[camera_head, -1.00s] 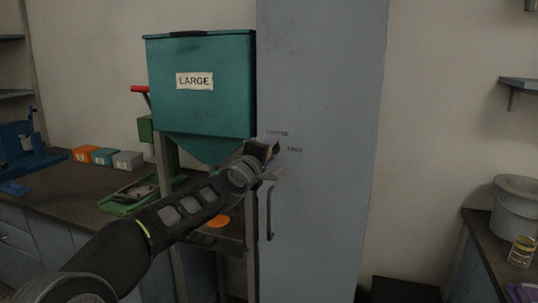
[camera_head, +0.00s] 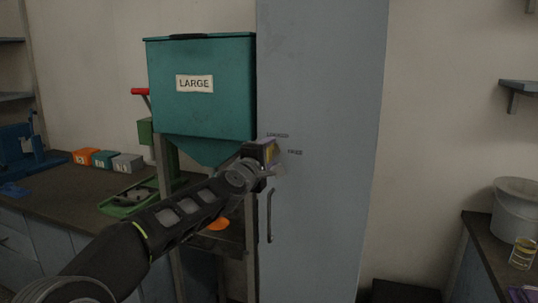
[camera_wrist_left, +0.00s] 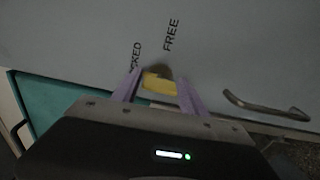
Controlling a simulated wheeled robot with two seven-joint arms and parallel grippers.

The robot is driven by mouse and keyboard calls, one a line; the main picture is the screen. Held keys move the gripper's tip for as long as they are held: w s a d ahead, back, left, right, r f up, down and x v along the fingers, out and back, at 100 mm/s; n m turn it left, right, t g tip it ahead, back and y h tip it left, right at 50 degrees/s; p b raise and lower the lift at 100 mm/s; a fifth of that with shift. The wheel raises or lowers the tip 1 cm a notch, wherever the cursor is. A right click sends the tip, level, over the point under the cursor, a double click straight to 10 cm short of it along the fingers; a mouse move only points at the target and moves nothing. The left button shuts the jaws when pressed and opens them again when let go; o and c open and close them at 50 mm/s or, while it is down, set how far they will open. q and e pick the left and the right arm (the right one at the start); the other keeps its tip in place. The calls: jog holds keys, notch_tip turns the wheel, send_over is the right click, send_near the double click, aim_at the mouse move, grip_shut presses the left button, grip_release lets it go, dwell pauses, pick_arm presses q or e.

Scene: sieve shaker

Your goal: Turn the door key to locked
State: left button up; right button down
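The pale blue-grey cabinet door (camera_head: 322,225) carries the printed words LOCKED (camera_head: 277,135) and FREE (camera_head: 294,152), which also show slanted in the wrist view. The yellow key (camera_wrist_left: 160,84) sits in front of a dark round lock (camera_wrist_left: 162,71) on the door, beside both words. My left gripper (camera_wrist_left: 159,78) has one purple finger on each side of the key and appears shut on it. In the head view, my left wrist hides most of the key and lock. Which word the key points at cannot be told. My right gripper is not in view.
A vertical door handle (camera_head: 269,215) is just below my left gripper. The teal hopper marked LARGE (camera_head: 200,105) stands close on the left. A bench (camera_head: 60,200) with coloured boxes is further left. A bucket (camera_head: 515,210) stands on the right counter.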

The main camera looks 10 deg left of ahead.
pick_arm(q)
jog(key=shift+o, duration=1.2)
jog(key=shift+s+a+b, duration=0.1)
jog(key=shift+s+b, duration=0.25)
jog(key=shift+s, duration=0.3)
jog(key=s+a+b, duration=0.1)
jog(key=s, duration=0.5)
jog(key=shift+s+b, duration=0.2)
jog(key=shift+b, duration=0.2)
jog(key=shift+a, duration=0.1)
